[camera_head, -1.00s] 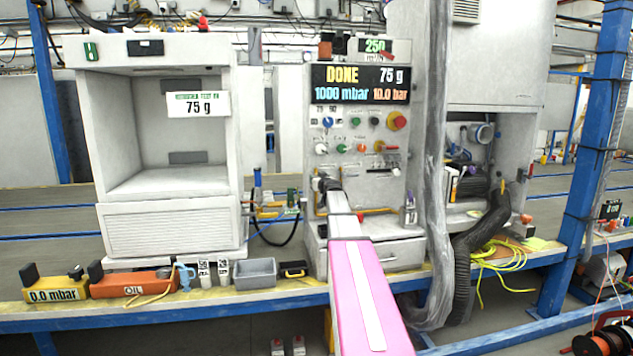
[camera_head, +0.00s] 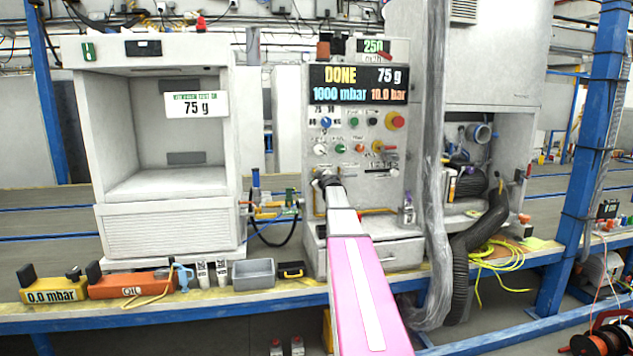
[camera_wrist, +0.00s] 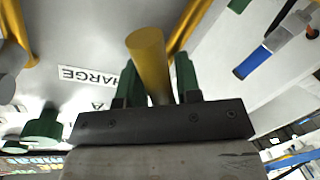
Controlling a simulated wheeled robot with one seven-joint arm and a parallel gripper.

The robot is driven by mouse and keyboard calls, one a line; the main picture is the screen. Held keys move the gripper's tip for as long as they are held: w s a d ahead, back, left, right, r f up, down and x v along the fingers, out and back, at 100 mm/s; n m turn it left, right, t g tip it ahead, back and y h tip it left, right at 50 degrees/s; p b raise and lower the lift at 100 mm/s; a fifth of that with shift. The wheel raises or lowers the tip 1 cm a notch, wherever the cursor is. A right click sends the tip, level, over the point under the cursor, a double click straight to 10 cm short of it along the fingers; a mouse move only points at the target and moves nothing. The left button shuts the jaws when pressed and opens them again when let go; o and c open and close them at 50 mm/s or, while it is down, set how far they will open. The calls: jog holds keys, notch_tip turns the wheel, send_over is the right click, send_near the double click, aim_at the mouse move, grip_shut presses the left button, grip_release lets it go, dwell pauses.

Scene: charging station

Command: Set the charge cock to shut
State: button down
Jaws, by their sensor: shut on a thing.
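The black gripper body hides the lower end of the lever. In the head view my gripper (camera_head: 324,182) is at the lower left of the control panel (camera_head: 355,178), and the arm hides the cock there. Whether the lever stands at shut cannot be told.
Yellow pipes (camera_wrist: 190,25) run close to the lever. The panel display (camera_head: 358,84) reads DONE, 75 g, 1000 mbar and 10.0 bar. Hoses and brass fittings (camera_head: 268,210) are left of my gripper. A grey bin (camera_head: 253,274) stands on the bench's front edge.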

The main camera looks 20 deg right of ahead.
jog(key=n, duration=0.5)
jog(key=shift+s+g+h, duration=0.15)
jog(key=shift+g+h, duration=0.25)
jog(key=n, duration=0.1)
jog(key=n+h, duration=0.1)
jog(key=n, duration=0.1)
jog(key=shift+d+r+n, duration=0.2)
jog(key=shift+r+n, duration=0.05)
jog(key=shift+n, duration=0.15)
jog(key=shift+s, duration=0.1)
jog(key=c, duration=1)
grip_release()
jog(key=shift+c, duration=0.2)
jog(key=shift+d+r, duration=0.1)
jog(key=v, duration=1)
jog(key=shift+s+a+r, duration=0.2)
jog(key=shift+s+a, duration=0.05)
jog(key=shift+s, duration=0.05)
